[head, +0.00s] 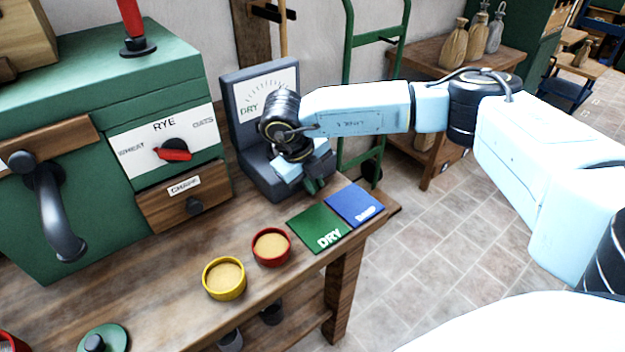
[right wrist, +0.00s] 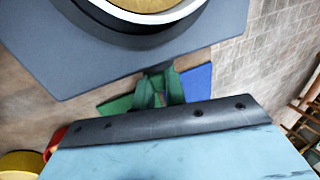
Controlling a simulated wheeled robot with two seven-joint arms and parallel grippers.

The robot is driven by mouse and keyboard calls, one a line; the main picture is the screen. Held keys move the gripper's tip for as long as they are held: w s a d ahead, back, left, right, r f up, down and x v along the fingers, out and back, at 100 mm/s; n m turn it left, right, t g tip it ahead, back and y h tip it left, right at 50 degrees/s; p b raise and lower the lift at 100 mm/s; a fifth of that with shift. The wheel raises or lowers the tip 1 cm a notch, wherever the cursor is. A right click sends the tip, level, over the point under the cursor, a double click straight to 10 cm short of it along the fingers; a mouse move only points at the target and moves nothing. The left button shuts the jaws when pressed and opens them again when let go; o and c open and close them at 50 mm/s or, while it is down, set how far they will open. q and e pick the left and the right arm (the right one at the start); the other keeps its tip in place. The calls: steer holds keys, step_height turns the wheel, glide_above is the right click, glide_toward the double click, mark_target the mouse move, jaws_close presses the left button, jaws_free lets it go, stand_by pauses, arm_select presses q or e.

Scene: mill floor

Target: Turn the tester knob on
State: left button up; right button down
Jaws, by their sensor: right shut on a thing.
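The tester (head: 262,172) is a dark grey L-shaped device at the back right of the bench, with a white dial face (head: 270,88) marked DRY. In the right wrist view its grey body (right wrist: 70,60) fills the top, with a pale-rimmed round cup (right wrist: 150,14) of golden material. My right gripper (head: 314,186) is at the tester's front right edge, its green fingers (right wrist: 160,90) shut on a small dark part at that edge, apparently the tester knob (right wrist: 157,69). The fingers and wrist mostly hide the knob, so its setting cannot be read. My left gripper is not in view.
Green DRY (head: 318,228) and blue (head: 355,204) cards lie in front of the tester. A red dish (head: 272,247) and a yellow dish (head: 224,279) of grain stand nearby. A green mill (head: 130,85) with a RYE selector stands left. The floor right of the bench is clear.

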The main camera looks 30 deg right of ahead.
steer(key=c, duration=1.7)
jaws_free()
